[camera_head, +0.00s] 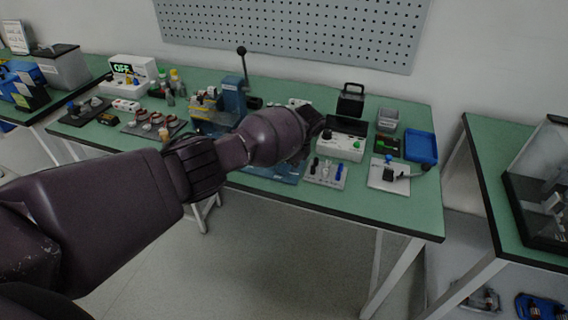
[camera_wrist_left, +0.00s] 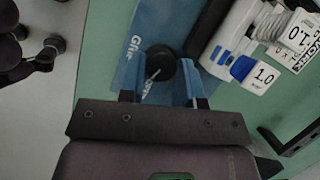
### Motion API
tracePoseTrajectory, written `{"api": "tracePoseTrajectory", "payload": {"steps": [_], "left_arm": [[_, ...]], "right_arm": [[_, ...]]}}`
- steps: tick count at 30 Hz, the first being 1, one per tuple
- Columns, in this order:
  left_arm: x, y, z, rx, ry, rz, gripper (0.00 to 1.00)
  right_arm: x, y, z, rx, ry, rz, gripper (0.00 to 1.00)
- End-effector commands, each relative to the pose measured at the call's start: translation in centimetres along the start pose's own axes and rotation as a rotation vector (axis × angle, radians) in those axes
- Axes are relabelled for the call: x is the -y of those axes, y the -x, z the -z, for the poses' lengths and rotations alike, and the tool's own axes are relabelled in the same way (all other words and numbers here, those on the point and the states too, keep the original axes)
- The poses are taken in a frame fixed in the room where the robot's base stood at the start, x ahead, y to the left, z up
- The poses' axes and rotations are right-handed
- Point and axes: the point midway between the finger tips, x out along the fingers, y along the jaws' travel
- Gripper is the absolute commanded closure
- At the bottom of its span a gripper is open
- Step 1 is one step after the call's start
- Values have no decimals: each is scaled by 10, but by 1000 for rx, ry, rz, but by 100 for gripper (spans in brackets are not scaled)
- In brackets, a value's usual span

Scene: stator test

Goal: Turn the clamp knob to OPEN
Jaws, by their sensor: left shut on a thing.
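In the left wrist view a round black knob (camera_wrist_left: 160,60) with a pale pointer line sits on a blue plate (camera_wrist_left: 150,18) with white lettering. The pointer line slants toward the lower left of that view. Pale lettering beside it is partly covered and I cannot read it. My left gripper (camera_wrist_left: 163,75) has one finger on each side of the knob and is shut on it. In the head view my left arm reaches over the bench and hides the knob and the fingertips; part of the blue plate (camera_head: 280,172) shows below the arm. My right gripper is not in view.
A white stand (camera_head: 325,172) with coloured handles is close right of the plate. Behind it is a white-fronted box (camera_head: 342,145). A blue press (camera_head: 232,95) with a lever stands behind my arm. A display (camera_head: 130,70) reads OFF. A blue tray (camera_head: 421,147) lies right.

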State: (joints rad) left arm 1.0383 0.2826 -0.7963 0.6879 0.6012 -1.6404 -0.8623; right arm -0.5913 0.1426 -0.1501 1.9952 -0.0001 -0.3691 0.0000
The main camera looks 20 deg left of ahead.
Motion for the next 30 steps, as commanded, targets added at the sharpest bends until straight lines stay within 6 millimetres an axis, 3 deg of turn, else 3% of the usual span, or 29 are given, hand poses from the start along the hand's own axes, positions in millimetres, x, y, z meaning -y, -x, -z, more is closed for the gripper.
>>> {"api": "tracePoseTrajectory", "payload": {"steps": [16, 30], "left_arm": [[1, -3, 1, 1, 288, -125, 92], [2, -2, 0, 1, 322, -137, 92]], "right_arm": [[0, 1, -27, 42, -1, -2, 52], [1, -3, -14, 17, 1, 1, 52]]}}
